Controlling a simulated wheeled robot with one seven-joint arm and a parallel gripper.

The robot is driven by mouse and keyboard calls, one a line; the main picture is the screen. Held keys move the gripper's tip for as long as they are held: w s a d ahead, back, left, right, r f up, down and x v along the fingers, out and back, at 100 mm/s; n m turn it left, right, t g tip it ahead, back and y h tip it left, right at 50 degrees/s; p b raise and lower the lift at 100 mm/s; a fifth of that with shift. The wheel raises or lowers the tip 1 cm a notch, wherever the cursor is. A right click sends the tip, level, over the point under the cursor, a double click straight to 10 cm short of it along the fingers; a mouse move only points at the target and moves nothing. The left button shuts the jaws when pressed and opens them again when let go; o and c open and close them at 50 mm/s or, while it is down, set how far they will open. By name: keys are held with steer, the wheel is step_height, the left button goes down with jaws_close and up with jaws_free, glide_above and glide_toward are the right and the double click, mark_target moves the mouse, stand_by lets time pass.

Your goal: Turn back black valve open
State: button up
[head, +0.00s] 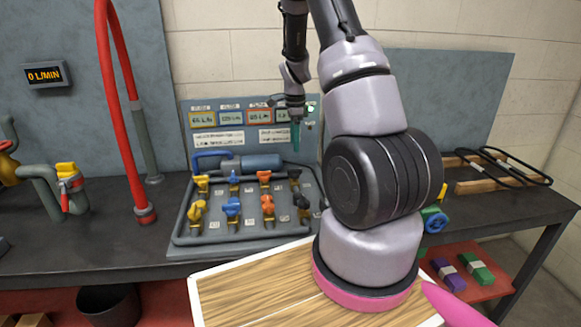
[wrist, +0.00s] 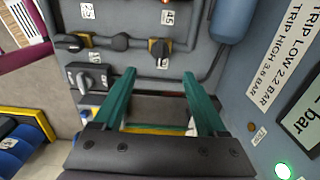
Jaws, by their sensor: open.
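The back black valve (head: 295,174) is at the right end of the back valve row on the grey tray. In the wrist view it appears to be the dark handle on a yellow body (wrist: 160,48), above the gap between the fingers. The front black valve (head: 303,202) is nearer me; in the wrist view its dark handle (wrist: 74,42) lies crosswise at the left. My gripper (head: 295,149) points down above the back black valve. Its two teal fingers are apart and empty in the wrist view (wrist: 158,76). Neither finger visibly touches a valve.
Yellow (head: 201,184), blue (head: 234,177) and orange (head: 264,179) valves stand in the same row. A blue cylinder (head: 261,162) lies behind them. The sign panel (head: 232,133) rises behind the tray. A grey knob (wrist: 92,80) is left of the fingers. The flow display (head: 45,75) reads 0 L/MIN.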

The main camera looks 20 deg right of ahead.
mark_target(295, 173)
step_height(295, 173, down, 11)
steer(key=shift+r, duration=0.1)
stand_by(0.3)
jaws_close()
